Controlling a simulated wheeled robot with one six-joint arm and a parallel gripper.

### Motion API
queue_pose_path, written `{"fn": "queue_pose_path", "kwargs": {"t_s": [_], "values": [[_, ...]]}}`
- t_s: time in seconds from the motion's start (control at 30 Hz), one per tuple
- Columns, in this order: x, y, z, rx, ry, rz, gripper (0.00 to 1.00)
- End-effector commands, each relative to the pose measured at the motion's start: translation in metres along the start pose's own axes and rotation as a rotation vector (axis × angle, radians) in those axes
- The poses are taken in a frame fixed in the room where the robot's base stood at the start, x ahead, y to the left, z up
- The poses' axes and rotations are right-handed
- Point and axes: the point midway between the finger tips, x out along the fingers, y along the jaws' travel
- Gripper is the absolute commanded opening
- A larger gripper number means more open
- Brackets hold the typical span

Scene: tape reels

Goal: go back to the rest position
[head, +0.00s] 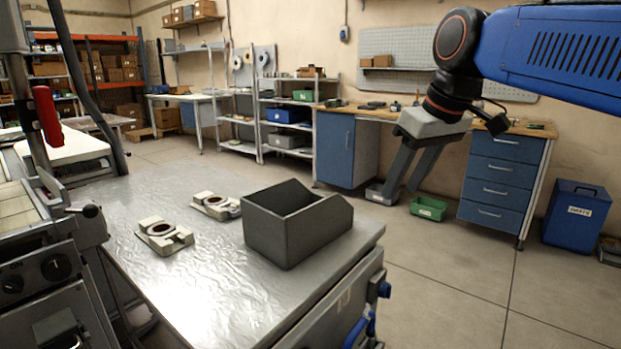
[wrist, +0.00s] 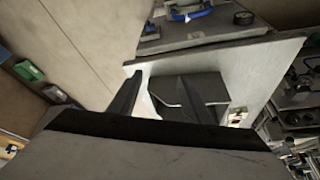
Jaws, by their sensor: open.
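My gripper (head: 397,191) hangs from the blue arm at the upper right of the head view. Its two dark fingers point down, apart and empty, beyond the right edge of the metal table (head: 190,285). Nothing is between the fingers. A dark grey open bin (head: 283,235) stands on the table, left of and apart from the gripper. The wrist view shows the bin (wrist: 208,88) past the fingers.
Two pale fixtures (head: 164,236) (head: 216,205) with round holes lie on the table left of the bin. A machine with a red handle (head: 46,115) stands at far left. A blue cabinet (head: 347,150), drawers (head: 495,180) and waste bin (head: 577,214) line the back.

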Motion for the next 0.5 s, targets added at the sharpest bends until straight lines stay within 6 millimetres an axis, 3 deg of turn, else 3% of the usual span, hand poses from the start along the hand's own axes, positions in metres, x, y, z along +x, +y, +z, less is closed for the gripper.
{"fn": "queue_pose_path", "kwargs": {"t_s": [0.03, 0.5], "values": [[0.010, 0.004, 0.024, 0.040, 0.000, 0.017, 0.44], [0.128, 0.018, 0.230, 0.387, 0.018, 0.169, 0.44]]}}
